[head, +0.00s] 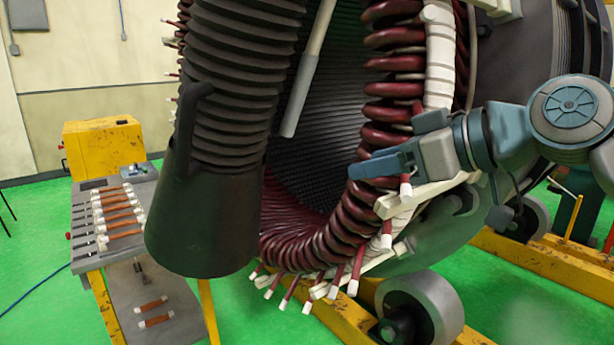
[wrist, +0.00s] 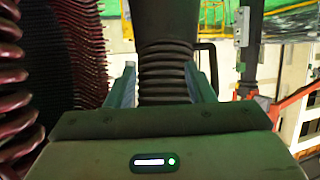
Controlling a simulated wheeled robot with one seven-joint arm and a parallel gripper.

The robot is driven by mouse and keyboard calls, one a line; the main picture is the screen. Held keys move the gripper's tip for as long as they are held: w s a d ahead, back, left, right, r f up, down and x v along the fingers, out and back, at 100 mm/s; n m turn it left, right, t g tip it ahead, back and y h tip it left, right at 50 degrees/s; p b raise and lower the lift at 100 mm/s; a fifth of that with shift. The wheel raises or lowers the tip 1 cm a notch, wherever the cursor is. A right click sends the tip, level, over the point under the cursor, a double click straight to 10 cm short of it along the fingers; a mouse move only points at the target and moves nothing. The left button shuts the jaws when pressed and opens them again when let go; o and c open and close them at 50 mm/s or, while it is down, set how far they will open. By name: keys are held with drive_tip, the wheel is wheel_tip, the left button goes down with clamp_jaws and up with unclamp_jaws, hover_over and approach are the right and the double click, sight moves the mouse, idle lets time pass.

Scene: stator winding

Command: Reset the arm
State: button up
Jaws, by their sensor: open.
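My arm (head: 570,105) reaches in from the right in the head view. My gripper (head: 372,166) points left, in front of the dark red coil ends (head: 393,62) of the large stator. In the wrist view, my gripper (wrist: 162,75) has its two blue-grey fingers apart, with nothing held between them. A dark ribbed hose (wrist: 165,72) shows beyond and between the fingers. In the head view the same-looking hose (head: 238,75) hangs left of the fingertips, with a visible gap. Whether the fingers touch the coils behind them I cannot tell.
A grey workbench (head: 82,222) with a yellow box (head: 103,148) and several copper-coloured bars stands at left. White-tipped coil leads stick out along the stator's lower rim. A yellow frame (head: 540,262) and grey roller (head: 425,305) lie below.

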drive_tip(key=s+d+f+m+g+h, duration=0.1)
drive_tip(key=s+f+m+h, duration=0.2)
drive_tip(key=f, duration=0.8)
drive_tip(key=s+d+f+m+g+h, duration=0.2)
drive_tip(key=s+f+m+h, duration=0.1)
drive_tip(key=f, duration=0.8)
drive_tip(key=s+d+f+m+g+h, duration=0.2)
drive_tip(key=s+f+m+h, duration=0.2)
drive_tip(key=f, duration=0.7)
drive_tip(key=shift+d+f+m+h, duration=0.15)
drive_tip(key=shift+f+m+h, duration=0.15)
drive_tip(key=shift+f+h, duration=0.1)
drive_tip(key=shift+c, duration=0.3)
